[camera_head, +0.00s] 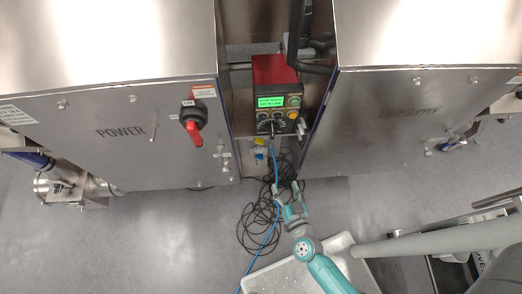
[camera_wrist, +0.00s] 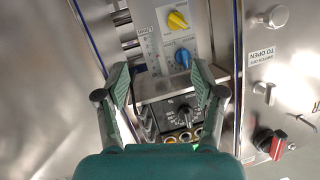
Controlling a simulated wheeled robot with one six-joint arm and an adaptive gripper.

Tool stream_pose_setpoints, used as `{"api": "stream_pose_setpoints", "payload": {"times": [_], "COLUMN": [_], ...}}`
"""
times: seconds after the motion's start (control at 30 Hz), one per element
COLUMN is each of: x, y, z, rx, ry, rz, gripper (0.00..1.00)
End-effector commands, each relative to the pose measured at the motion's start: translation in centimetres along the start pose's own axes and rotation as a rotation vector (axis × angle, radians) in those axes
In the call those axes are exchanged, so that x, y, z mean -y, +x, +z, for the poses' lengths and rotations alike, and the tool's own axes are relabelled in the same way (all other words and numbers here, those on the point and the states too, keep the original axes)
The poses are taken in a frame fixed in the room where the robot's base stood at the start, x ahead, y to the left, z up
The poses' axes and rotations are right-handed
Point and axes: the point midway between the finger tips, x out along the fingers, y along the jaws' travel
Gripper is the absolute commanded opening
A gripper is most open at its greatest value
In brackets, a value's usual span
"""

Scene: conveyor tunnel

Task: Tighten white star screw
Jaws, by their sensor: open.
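I cannot pick out a white star screw with certainty in either view. A pale round knob (camera_wrist: 277,17) is on the metal cabinet at the upper right of the wrist view, but its shape is too unclear to call it a star. My gripper (camera_head: 286,190) is below the red control box in the head view, between the two cabinets. In the wrist view my gripper (camera_wrist: 162,82) is open with nothing between its fingers. A black dial (camera_wrist: 185,112) and the control panel show beyond them.
The POWER cabinet (camera_head: 140,150) stands left with a red rotary switch (camera_head: 194,125). Another cabinet (camera_head: 400,125) stands right. The red control box (camera_head: 273,75) sits in the narrow gap. Loose black cables (camera_head: 255,226) and a blue cable (camera_head: 263,250) lie on the floor.

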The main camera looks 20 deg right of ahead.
Motion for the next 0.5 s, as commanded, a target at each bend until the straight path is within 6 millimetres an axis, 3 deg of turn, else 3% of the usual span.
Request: {"api": "stream_pose_setpoints", "payload": {"times": [0.03,0.2,0.33,0.5], "x": [0.5,1.6,2.5,3.2], "y": [2.1,8.1,11.5,13.7], "z": [0.7,3.2,4.5,5.5], "rx": [0.005,0.041,0.070,0.096], "ry": [0.013,0.053,0.075,0.089], "rz": [0.008,0.051,0.079,0.097], "gripper": [0.69,0.69,0.69,0.69]}}
